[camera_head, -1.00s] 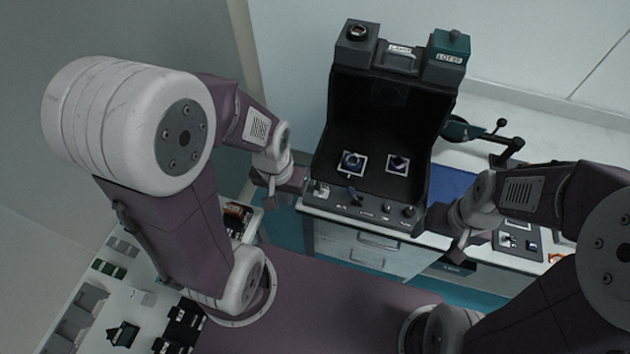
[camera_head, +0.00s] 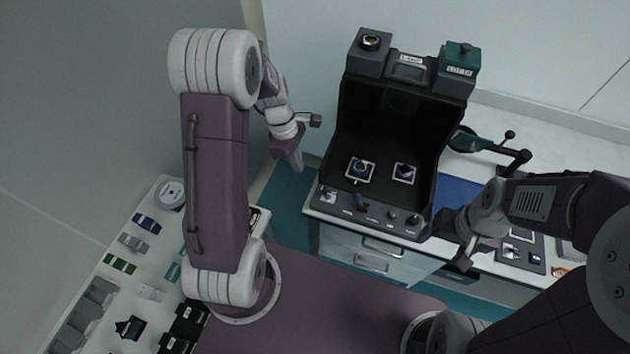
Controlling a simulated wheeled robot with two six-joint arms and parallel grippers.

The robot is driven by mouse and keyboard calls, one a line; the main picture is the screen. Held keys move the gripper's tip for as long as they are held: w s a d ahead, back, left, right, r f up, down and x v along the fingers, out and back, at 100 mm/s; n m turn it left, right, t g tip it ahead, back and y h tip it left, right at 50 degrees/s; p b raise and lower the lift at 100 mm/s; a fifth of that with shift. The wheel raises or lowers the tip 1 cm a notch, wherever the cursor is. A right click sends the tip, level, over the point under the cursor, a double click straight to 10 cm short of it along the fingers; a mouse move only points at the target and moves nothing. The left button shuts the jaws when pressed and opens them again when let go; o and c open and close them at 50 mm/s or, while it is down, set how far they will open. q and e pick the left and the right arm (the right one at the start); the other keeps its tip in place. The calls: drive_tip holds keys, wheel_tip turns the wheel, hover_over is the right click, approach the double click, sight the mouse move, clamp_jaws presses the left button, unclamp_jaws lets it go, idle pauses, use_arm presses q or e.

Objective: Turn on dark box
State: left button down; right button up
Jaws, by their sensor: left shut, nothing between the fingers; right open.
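The dark box (camera_head: 385,118) stands on the white table at the back centre, its open front facing me. Two small square framed pieces lie inside on its floor. Its front panel (camera_head: 372,217) carries a row of knobs and a dark lever-like switch (camera_head: 361,203). My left gripper (camera_head: 297,163) is shut and empty, in the air left of the box and apart from it. My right gripper (camera_head: 463,263) is open near the panel's right end; whether it touches the box is hard to tell.
A dark green jointed device (camera_head: 488,145) and a blue mat (camera_head: 457,192) lie right of the box. Drawers (camera_head: 370,253) are below it. A side table (camera_head: 128,285) at the left holds several small parts.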

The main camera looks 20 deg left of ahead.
use_arm(q)
drive_tip(key=shift+s+r, duration=0.1)
drive_tip(key=shift+s, duration=0.05)
hover_over(315, 194)
drive_tip(key=f, duration=0.8)
drive_tip(key=shift+a, duration=0.25)
drive_tip(key=shift+s+d+r, duration=0.1)
drive_tip(key=shift+d+r, duration=0.05)
drive_tip(key=shift+d, duration=0.2)
drive_tip(key=shift+a+p, duration=0.1)
drive_tip(key=shift+p, duration=0.25)
